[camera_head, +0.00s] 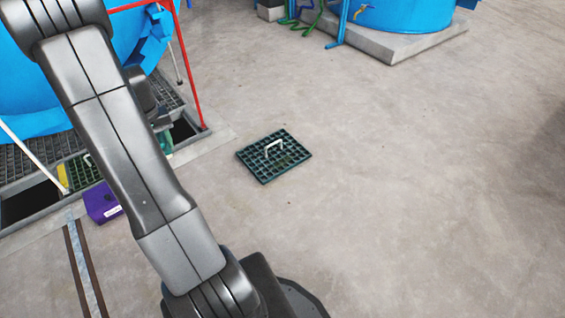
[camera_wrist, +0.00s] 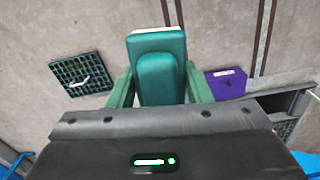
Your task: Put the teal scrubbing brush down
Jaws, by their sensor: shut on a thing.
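The teal scrubbing brush (camera_wrist: 160,72) is in the wrist view, between the two green fingers of my gripper (camera_wrist: 160,88). My gripper is shut on it. A pale strip shows along the brush's far edge. In the head view my arm hides most of the gripper, and only a small bit of green shows beside the arm, too little to tell the brush from a finger.
A dark green grate panel with a white handle (camera_head: 274,155) lies on the open concrete floor. A purple box (camera_head: 102,203) sits by the floor opening (camera_head: 30,203). Blue vessels and a red rail (camera_head: 190,75) stand behind. The floor at right is clear.

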